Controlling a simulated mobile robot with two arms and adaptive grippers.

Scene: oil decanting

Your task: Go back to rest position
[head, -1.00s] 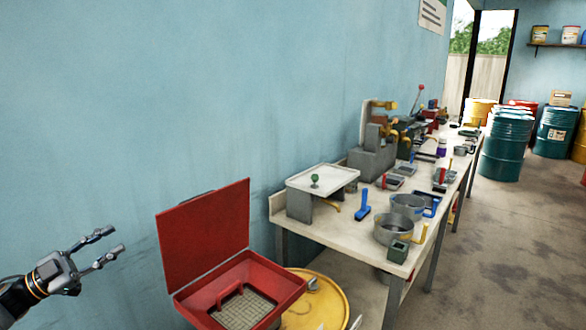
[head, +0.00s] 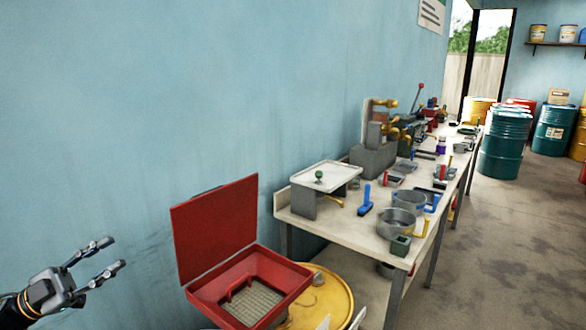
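My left gripper (head: 114,254) is at the lower left of the head view, in front of the blue wall. Its two fingers are apart and nothing is between them. It is left of the open red box (head: 214,231) and does not touch it. My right gripper is not in the head view.
The red box, lid raised, stands by a yellow drum (head: 335,296). A long workbench (head: 345,228) along the wall (head: 150,90) holds pots, a small stand and tools. Teal drums (head: 505,145) stand farther back. The floor (head: 500,240) right of the bench is clear.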

